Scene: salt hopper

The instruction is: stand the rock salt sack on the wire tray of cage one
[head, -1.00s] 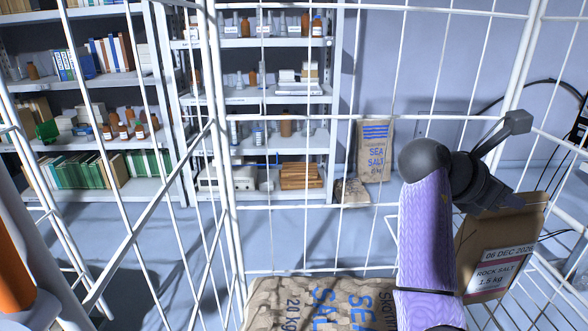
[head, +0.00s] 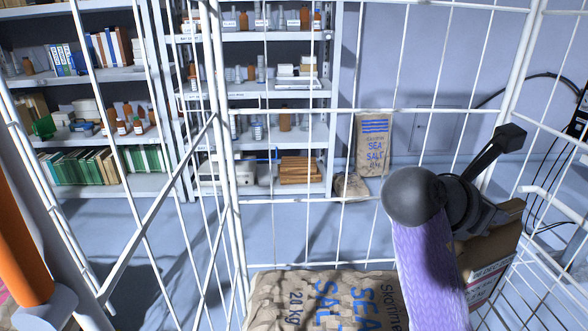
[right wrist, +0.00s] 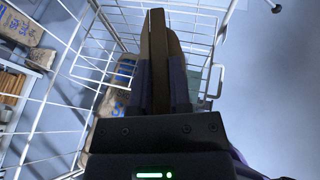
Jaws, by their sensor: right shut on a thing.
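The rock salt sack (head: 489,252) is a brown paper bag with a white label, at the lower right in the head view. My right arm hides its left part. My right gripper (head: 500,217) is shut on its upper part. In the right wrist view the sack (right wrist: 158,62) shows edge-on between the two fingers, above a white wire cage (right wrist: 196,24). A wire frame (right wrist: 100,72), possibly the tray, shows to the left of the sack. I cannot tell whether the sack touches any wire. My left gripper is not in view.
White cage wires (head: 300,111) stand close around the right arm. A large sea salt sack (head: 315,296) lies low inside the cage. Another sea salt sack (head: 372,146) leans on the back wall. Shelves (head: 262,97) with bottles and books stand behind, beyond open floor (head: 290,238).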

